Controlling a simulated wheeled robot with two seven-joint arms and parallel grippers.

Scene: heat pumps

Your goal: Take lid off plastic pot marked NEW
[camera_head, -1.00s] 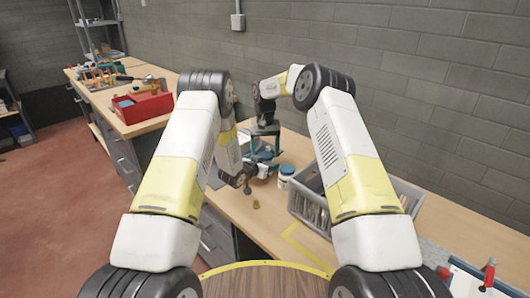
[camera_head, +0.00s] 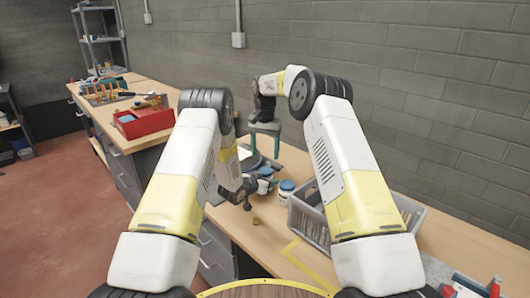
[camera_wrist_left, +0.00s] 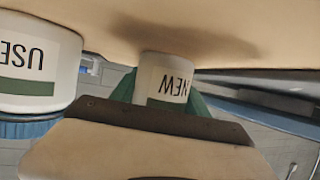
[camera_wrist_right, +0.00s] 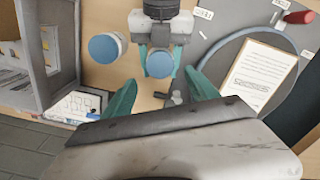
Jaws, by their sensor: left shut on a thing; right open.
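The white pot marked NEW (camera_wrist_left: 166,80) is between the green fingers of my left gripper (camera_head: 266,186), which is shut on it. In the right wrist view its blue lid (camera_wrist_right: 160,63) is on top, between the left gripper's fingertips. My right gripper (camera_wrist_right: 164,92) is open and empty. In that view its fingers point toward the NEW pot's lid, one to each side, apart from it. In the head view the right gripper (camera_head: 265,146) is above the bench, behind the left one. The pot marked USED (camera_wrist_left: 38,62) stands beside the NEW pot, with its blue lid (camera_wrist_right: 105,47) on.
A grey crate (camera_head: 300,222) stands to the right of the pots. A round grey tray with a blue rim (camera_wrist_right: 232,42) holds a printed sheet (camera_wrist_right: 258,74). A small brass-coloured piece (camera_head: 257,222) is near the bench's front edge. A red box (camera_head: 143,121) is on the far bench.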

